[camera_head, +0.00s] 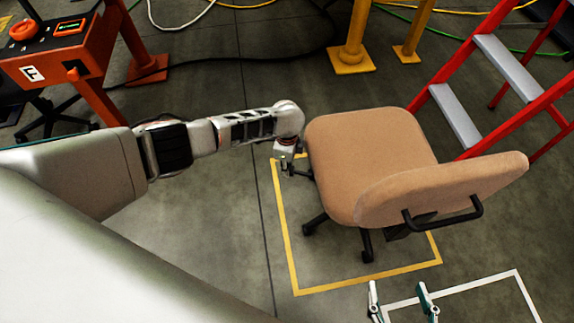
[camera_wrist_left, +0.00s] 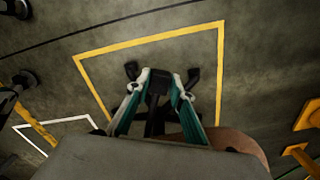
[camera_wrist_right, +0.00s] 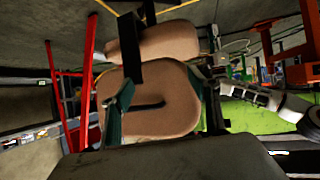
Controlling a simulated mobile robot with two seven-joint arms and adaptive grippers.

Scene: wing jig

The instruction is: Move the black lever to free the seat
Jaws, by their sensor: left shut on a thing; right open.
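A chair with a tan seat (camera_head: 370,145) and tan backrest (camera_head: 450,188) stands on black legs in a yellow floor outline. My left gripper (camera_head: 290,168) is at the seat's left edge, low beside it. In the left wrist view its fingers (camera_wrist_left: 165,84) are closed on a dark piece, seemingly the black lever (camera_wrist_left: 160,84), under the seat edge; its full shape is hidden. My right gripper (camera_head: 399,294) is open and empty near the bottom, short of the backrest. A black handle (camera_head: 445,217) is on the backrest; the right wrist view frames the backrest (camera_wrist_right: 165,115) between the fingers.
A red ladder with grey steps (camera_head: 505,65) stands close behind the chair on the right. An orange control box (camera_head: 55,55) is at the upper left, and yellow posts (camera_head: 353,55) are behind. A white floor outline (camera_head: 465,288) lies at the front right.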

